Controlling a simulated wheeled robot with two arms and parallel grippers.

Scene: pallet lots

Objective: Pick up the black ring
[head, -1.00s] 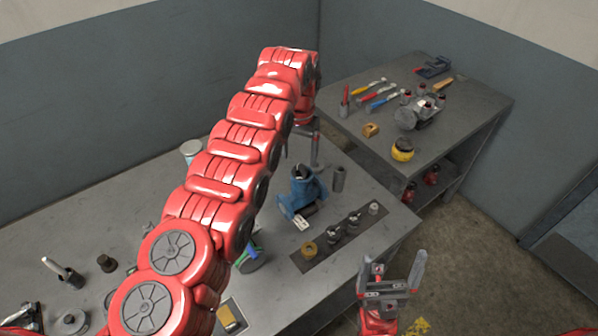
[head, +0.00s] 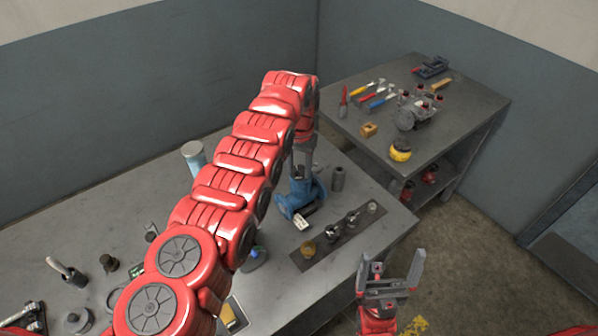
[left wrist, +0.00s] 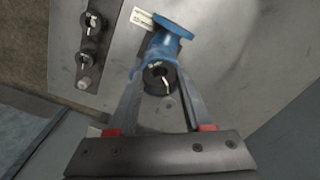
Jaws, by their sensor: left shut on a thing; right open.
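The black ring (left wrist: 159,78) sits at the mouth of the blue pipe-like body (left wrist: 170,42) in the left wrist view, with a pale sliver showing in its opening. My left gripper (left wrist: 160,82) has one finger on each side of the ring and is shut on it. In the head view my left gripper (head: 303,168) points down at the top of the blue body (head: 296,202), which stands on the bench; the ring is mostly hidden there. My right gripper (head: 390,278) is open and empty, in front of the bench's right edge.
A second table (head: 465,100) at the back right holds tools and a yellow-black item (head: 400,150).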

